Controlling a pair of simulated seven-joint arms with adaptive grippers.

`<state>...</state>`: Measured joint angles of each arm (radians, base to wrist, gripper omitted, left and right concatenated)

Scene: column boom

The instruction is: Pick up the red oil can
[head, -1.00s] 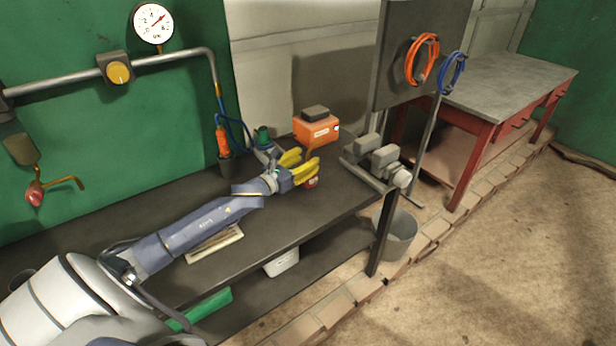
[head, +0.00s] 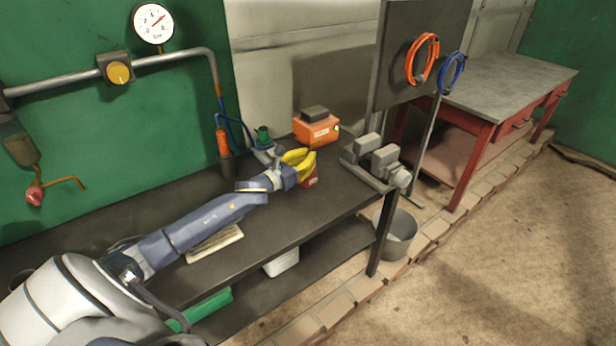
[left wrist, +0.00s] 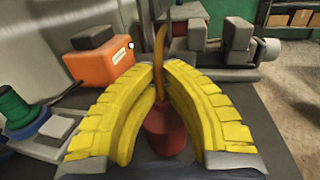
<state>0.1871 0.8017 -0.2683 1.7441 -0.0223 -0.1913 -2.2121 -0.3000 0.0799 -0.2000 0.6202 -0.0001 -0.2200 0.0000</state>
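The red oil can (left wrist: 166,132) is between the two yellow fingers of my left gripper (left wrist: 168,80) in the left wrist view, its thin brass spout rising past the fingertips. The fingers curve inward around it and appear to press on both sides, so the gripper looks shut on it. In the head view, my left gripper (head: 301,160) is over the dark bench, and part of the can's red body (head: 311,178) shows just right of and below the fingers. The rest is hidden. I cannot tell whether the can touches the bench. My right gripper is not in view.
An orange box (head: 316,130) with a dark top stands behind the gripper. A green spool (head: 263,136) is left of it. Grey machine parts (head: 378,158) stand at the bench's right end. A paper (head: 214,243) lies under my left arm.

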